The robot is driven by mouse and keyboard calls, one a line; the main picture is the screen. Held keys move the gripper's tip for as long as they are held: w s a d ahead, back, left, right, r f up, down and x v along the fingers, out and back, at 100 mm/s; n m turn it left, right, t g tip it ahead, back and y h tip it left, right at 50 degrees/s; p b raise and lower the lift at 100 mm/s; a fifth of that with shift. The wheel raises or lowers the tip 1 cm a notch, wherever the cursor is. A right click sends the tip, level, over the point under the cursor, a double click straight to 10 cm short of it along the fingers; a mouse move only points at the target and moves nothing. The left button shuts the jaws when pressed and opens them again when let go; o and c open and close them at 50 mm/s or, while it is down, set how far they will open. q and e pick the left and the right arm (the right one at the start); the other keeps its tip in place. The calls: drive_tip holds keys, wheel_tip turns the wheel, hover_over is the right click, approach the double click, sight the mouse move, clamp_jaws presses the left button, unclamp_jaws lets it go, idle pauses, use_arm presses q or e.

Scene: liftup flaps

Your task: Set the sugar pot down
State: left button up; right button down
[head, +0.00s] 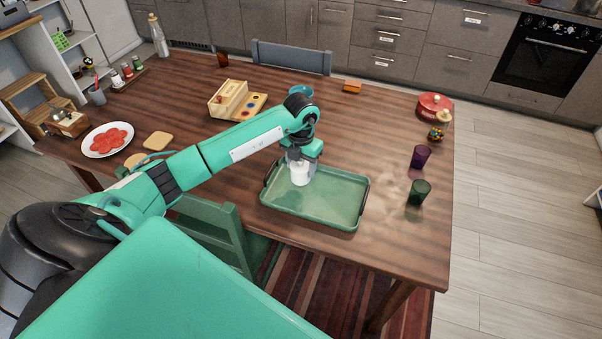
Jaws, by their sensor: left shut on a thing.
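The sugar pot (299,174) is small, white and roughly cylindrical. My left gripper (300,159) is shut on it from above, over the left part of the green tray (338,208). The pot looks upright. I cannot tell whether its base touches the tray. The gripper's fingers are partly hidden by the wrist. The rest of the tray is bare. My right gripper does not show.
A purple cup (420,157) and a dark green cup (419,192) stand right of the tray. A wooden box (229,99) and a blue bowl (300,91) stand behind. A plate with red slices (108,139) is at left. A green chair (215,235) stands in front.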

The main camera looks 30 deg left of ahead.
sight(301, 175)
use_arm(q)
drive_tip(key=shift+f, duration=0.25)
wheel_tip(301, 175, down, 3)
drive_tip(key=shift+f+p, duration=0.2)
drive_tip(key=shift+p, duration=0.15)
drive_tip(key=shift+f, duration=0.3)
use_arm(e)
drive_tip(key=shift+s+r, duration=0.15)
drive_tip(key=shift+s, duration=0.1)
use_arm(q)
drive_tip(key=o, duration=1)
drive_tip(key=shift+f, duration=0.15)
drive_tip(key=o, duration=0.5)
drive_tip(key=shift+c, duration=0.2)
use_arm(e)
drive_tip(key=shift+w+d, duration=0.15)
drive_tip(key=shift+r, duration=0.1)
